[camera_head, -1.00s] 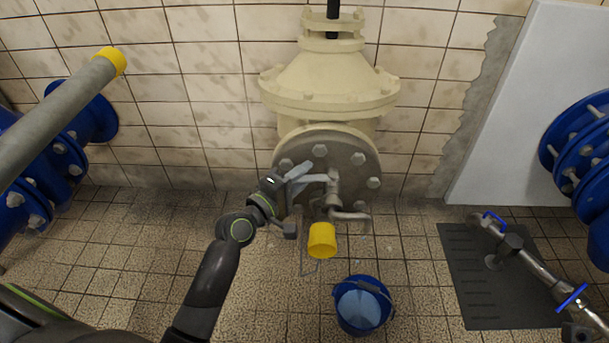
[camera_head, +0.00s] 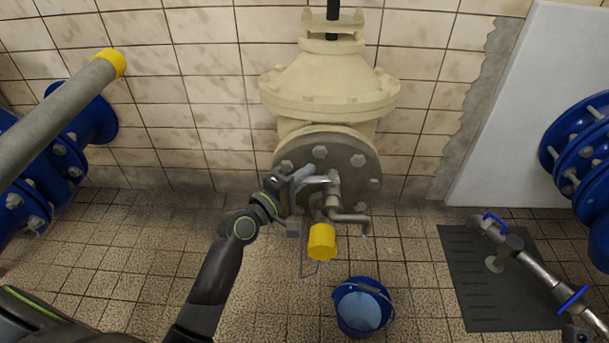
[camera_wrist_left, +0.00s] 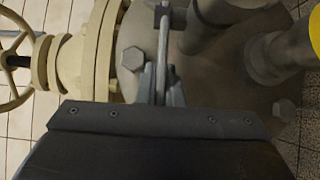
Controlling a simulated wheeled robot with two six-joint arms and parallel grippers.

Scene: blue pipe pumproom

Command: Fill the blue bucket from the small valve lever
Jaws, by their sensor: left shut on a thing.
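The small valve lever (camera_head: 316,180) is a thin grey bar on the tap fitting (camera_head: 333,200) at the grey flange. My left gripper (camera_head: 293,187) is shut on its left end. In the left wrist view, the lever (camera_wrist_left: 162,45) runs up from between the fingers (camera_wrist_left: 163,92). The tap's bent spout (camera_head: 352,218) points right. The blue bucket (camera_head: 348,318) stands upright on the floor below the spout, its inside pale blue. Small pale specks show under the spout tip; I cannot tell whether water runs.
A yellow cap (camera_head: 321,242) hangs below the tap, close to the bucket. The cream valve body (camera_head: 328,85) rises behind the flange (camera_head: 355,160). A metal pipe with blue levers (camera_head: 535,265) lies over a dark mat (camera_head: 465,290) at right. Blue flanged pipes stand at both sides.

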